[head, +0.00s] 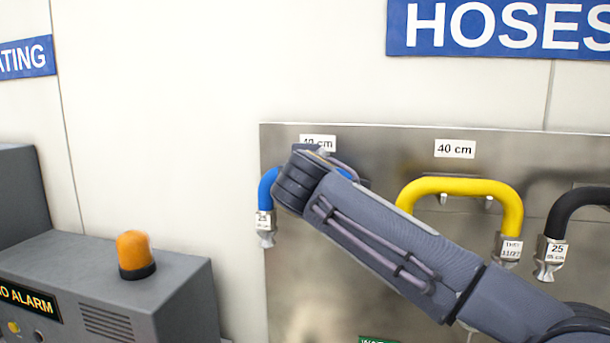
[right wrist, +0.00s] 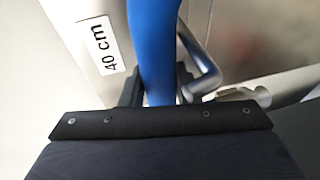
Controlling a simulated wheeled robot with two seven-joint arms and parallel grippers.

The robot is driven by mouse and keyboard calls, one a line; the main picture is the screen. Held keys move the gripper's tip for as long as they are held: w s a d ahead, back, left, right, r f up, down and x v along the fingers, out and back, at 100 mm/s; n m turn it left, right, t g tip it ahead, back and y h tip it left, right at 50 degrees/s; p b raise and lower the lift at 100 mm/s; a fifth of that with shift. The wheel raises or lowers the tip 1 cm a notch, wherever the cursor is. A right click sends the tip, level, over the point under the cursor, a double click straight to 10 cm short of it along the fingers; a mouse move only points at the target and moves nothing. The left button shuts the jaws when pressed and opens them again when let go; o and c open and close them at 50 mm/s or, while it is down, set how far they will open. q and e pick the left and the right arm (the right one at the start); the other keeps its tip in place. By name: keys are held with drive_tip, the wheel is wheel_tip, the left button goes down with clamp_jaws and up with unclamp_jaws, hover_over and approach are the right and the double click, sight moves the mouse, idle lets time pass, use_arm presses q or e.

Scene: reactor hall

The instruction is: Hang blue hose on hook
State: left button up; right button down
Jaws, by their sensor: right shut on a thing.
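The blue hose (head: 266,190) is in front of the steel panel in the head view, its metal end fitting with a "25" tag hanging down at left. My left gripper is not in view.
The steel panel (head: 335,300) also carries a yellow hose (head: 460,187) on two pegs and a black hose (head: 565,215) at right. A "40 cm" label (head: 318,142) is above the blue hose. A grey cabinet (head: 150,275) with an orange lamp (head: 134,252) is at lower left.

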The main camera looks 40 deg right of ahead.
idle(0.3)
drive_tip(key=c, duration=1)
unclamp_jaws()
drive_tip(key=shift+f, duration=0.1)
drive_tip(key=shift+a, duration=0.1)
